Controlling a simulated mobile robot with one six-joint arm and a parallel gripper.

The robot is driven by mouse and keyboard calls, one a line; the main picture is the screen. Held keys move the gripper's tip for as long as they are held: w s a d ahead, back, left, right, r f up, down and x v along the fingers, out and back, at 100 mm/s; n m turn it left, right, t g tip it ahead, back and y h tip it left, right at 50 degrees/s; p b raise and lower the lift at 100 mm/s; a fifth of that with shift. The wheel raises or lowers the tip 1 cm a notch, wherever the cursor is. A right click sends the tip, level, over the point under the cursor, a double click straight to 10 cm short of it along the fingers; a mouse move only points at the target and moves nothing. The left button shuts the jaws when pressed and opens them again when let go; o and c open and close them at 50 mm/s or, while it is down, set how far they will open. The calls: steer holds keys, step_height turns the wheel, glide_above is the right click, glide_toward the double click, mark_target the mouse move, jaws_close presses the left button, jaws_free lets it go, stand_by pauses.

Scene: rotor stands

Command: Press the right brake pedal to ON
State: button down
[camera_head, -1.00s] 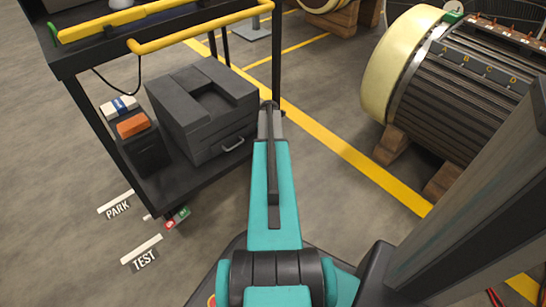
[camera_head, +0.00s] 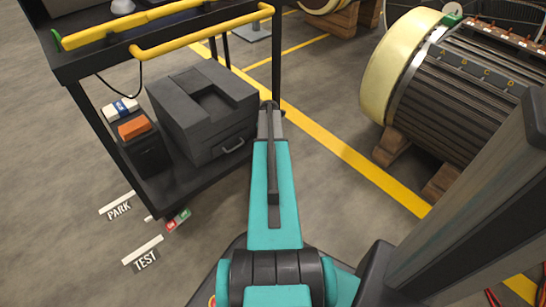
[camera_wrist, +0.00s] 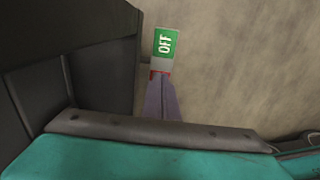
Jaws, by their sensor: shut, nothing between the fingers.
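A small red and green pedal (camera_head: 178,220) lies low by the near lower corner of the black cart, close to the TEST marking. In the wrist view the green part of the pedal (camera_wrist: 165,43) reads OFF, and a strip of red shows just below it. My gripper (camera_wrist: 161,78) shows in the wrist view as a narrow purple-grey wedge with its tips together. The tips line up with the red end and hide part of it; whether they touch it I cannot tell. In the head view my gripper is hidden behind my teal arm.
The black cart (camera_head: 172,192) carries a dark grey case (camera_head: 205,115) and an orange block (camera_head: 134,128). Floor labels PARK (camera_head: 118,209) and TEST (camera_head: 145,260) lie left of the pedal. A large rotor (camera_head: 455,95) rests on wooden blocks at right.

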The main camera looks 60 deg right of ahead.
steer(key=shift+r+p, duration=2)
steer(key=shift+r, duration=0.65)
steer(key=shift+s, duration=0.1)
